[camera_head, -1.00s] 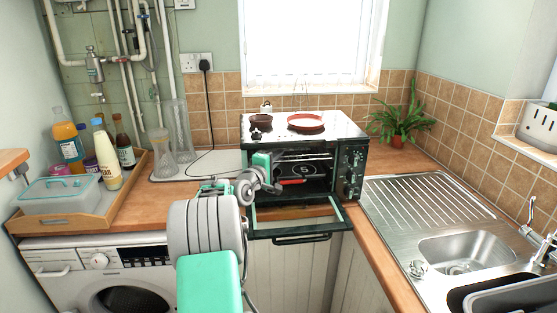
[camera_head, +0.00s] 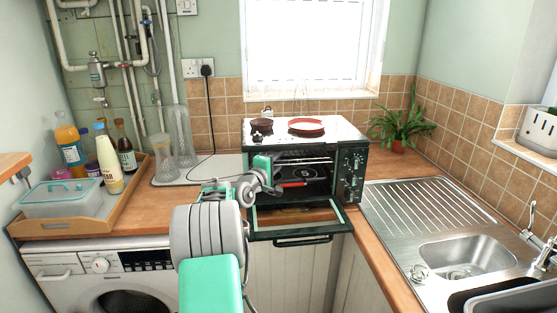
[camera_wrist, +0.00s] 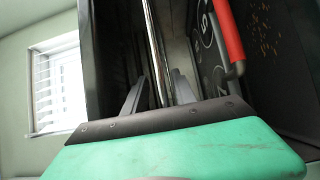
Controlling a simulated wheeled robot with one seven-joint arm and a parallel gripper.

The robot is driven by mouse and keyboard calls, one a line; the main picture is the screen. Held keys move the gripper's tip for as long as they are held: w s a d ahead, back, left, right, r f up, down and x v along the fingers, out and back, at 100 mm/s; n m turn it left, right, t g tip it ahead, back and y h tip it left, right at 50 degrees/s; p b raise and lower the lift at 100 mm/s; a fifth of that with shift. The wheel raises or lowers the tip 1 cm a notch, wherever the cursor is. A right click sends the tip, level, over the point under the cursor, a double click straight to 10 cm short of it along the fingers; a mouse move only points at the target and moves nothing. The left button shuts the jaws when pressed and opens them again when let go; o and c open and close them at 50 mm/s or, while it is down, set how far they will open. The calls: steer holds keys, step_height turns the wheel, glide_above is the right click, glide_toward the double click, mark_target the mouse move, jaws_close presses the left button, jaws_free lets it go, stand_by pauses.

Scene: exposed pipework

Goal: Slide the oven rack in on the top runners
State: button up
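The black oven (camera_head: 350,178) stands on the counter with its glass door (camera_head: 292,239) folded down. The rack (camera_head: 305,160) shows as thin bright rods high inside the cavity; which runners it lies on is unclear. In the wrist view a bright rack bar (camera_wrist: 157,55) runs between my gripper's (camera_wrist: 159,80) two grey fingers. The fingers stand apart with space around the bar; I cannot tell if either touches it. In the head view my gripper (camera_head: 274,178) is at the left of the oven mouth, partly hidden by my wrist. A red handle-like part (camera_wrist: 228,35) lies beside the rack.
A tray (camera_head: 112,221) of bottles is at the left, the sink (camera_head: 468,254) at the right. A plant (camera_head: 402,122) stands behind the oven's right side. The lowered door juts over the counter edge.

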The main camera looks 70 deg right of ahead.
steer(key=shift+f, duration=0.45)
